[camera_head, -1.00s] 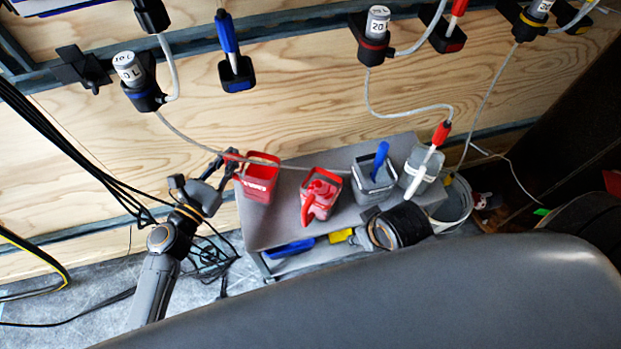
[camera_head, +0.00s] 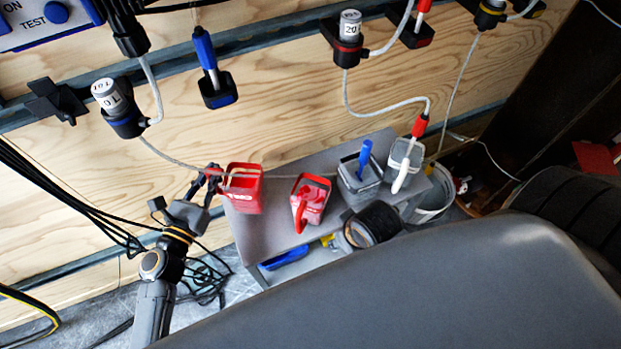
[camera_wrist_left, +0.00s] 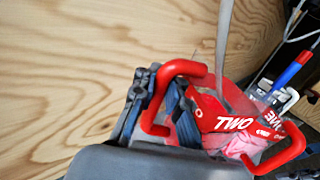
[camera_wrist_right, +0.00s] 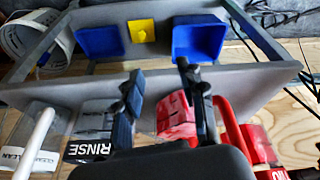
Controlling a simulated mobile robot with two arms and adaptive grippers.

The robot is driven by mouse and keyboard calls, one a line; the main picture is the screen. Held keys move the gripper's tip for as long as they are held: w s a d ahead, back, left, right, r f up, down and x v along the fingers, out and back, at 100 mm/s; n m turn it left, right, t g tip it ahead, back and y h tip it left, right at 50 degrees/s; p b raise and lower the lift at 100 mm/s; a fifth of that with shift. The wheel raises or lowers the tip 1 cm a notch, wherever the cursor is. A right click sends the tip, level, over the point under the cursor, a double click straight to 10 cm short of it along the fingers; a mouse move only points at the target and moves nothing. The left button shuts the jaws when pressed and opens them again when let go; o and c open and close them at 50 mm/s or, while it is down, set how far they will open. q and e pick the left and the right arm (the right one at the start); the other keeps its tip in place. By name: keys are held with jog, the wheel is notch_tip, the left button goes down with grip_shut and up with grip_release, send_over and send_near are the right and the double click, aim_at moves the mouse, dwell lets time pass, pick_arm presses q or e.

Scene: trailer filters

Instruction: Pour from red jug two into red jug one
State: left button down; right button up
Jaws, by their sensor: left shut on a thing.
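Red jug two (camera_head: 242,195) is at the left of the grey cart, roughly upright; I cannot tell for sure whether it is clear of the top. My left gripper (camera_head: 213,176) is shut on its handle, seen in the left wrist view (camera_wrist_left: 180,72). Its "TWO" label (camera_wrist_left: 233,123) shows there. Red jug one (camera_head: 313,204) stands on the cart to its right, with a red handle facing front; it also shows in the right wrist view (camera_wrist_right: 175,122). My right gripper (camera_wrist_right: 160,92) has its fingers apart over the cart, with jugs beyond them.
The grey RINSE jug (camera_head: 358,184) with a blue-handled tool and a clear jug (camera_head: 402,158) stand to the right on the cart (camera_head: 265,235). Blue bins (camera_wrist_right: 198,38) sit on the lower shelf.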

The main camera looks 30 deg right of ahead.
pick_arm(q)
notch_tip(320, 180, up, 3)
jog(key=shift+f+p, duration=0.1)
jog(key=shift+p, duration=1.1)
jog(key=shift+r, duration=0.25)
pick_arm(e)
notch_tip(320, 180, down, 10)
jog(key=shift+s+g, duration=0.3)
jog(key=shift+r, duration=0.1)
